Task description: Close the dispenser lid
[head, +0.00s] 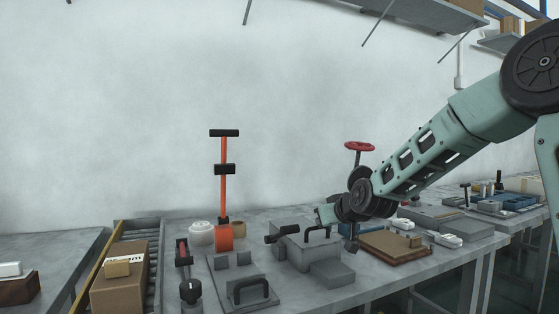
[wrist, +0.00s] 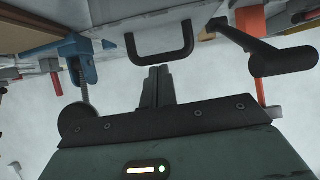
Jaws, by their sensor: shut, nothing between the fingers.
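A grey box (head: 292,254) on the table carries a black U-shaped handle (head: 317,229) and a black lever (head: 282,233) at its left. It looks like the dispenser, but I cannot tell clearly which panel is its lid or how far that stands open. In the wrist view the handle (wrist: 160,56) is just beyond my fingertips, and the lever (wrist: 268,55) is to the right. My gripper (wrist: 158,70) is shut and empty, close to the handle; I cannot tell whether it touches. In the head view my gripper (head: 323,216) is above the box, its fingers hard to make out.
An orange upright with black bars (head: 223,185) stands behind left. A grey block with a black handle (head: 252,289) is at the front. A red handwheel (head: 359,146) rises behind my arm. A brown board (head: 394,246) lies right. A blue clamp-like part (wrist: 78,48) shows left.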

